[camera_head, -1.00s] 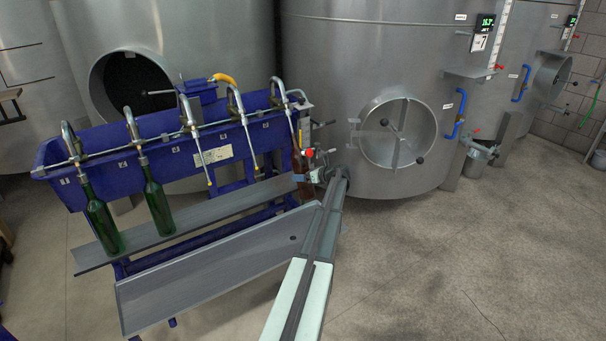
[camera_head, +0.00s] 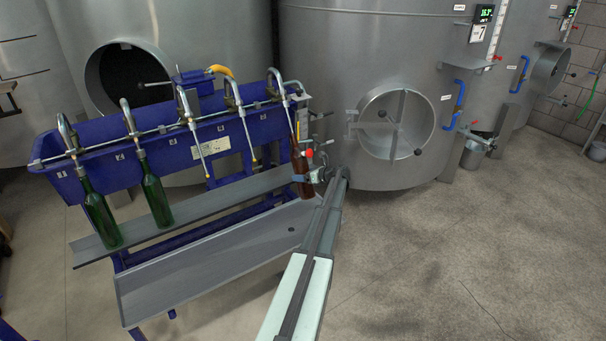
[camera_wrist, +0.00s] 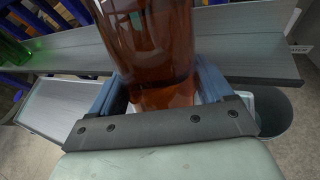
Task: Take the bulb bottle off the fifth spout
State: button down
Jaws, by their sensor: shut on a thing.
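The bulb bottle, of brown glass (camera_head: 301,165), is at the fifth spout (camera_head: 279,88), at the right end of the blue filler (camera_head: 185,150). Its neck rises towards the spout and leans a little left; whether the spout tip is still inside the mouth is too small to tell. My gripper (camera_head: 312,177) reaches it from the front right and is shut on its body. In the wrist view the amber body (camera_wrist: 150,40) fills the top middle between my two blue fingers (camera_wrist: 160,88); the neck is out of view there.
Two green bottles (camera_head: 101,215) (camera_head: 157,198) hang at the first two spouts; the third and fourth are empty. A bottle shelf (camera_head: 215,203) and a front board (camera_head: 215,255) run below. A steel tank (camera_head: 350,50) with a round hatch stands close behind right. The right floor is clear.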

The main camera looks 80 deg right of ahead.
aim_at(313, 193)
jog(key=shift+s+a+f, duration=0.45)
jog(key=shift+f, duration=0.9)
jog(key=shift+s+a+f, duration=0.45)
jog(key=shift+f, duration=0.85)
jog(key=shift+s+a+f, duration=0.45)
jog(key=shift+f, duration=0.9)
jog(key=shift+s+a+r, duration=0.35)
jog(key=shift+s+a, duration=0.5)
jog(key=shift+s+a+r, duration=0.3)
jog(key=shift+s+a, duration=0.5)
jog(key=shift+s+a+r, duration=0.35)
jog(key=shift+s+a, duration=0.5)
jog(key=shift+w, duration=0.15)
jog(key=w+a+f+t+h, duration=0.1)
jog(key=w+a+f, duration=0.15)
jog(key=w, duration=0.35)
jog(key=w+a+f+t, duration=0.1)
jog(key=w+a+f, duration=0.1)
jog(key=w+a, duration=0.35)
jog(key=s+d+r+m+g+h, duration=0.1)
jog(key=s+d+r+m+h, duration=0.1)
jog(key=d+h, duration=0.4)
jog(key=shift+s+r+m+h, duration=0.15)
jog(key=shift+r+m+h, duration=0.15)
jog(key=shift+r+m, duration=0.7)
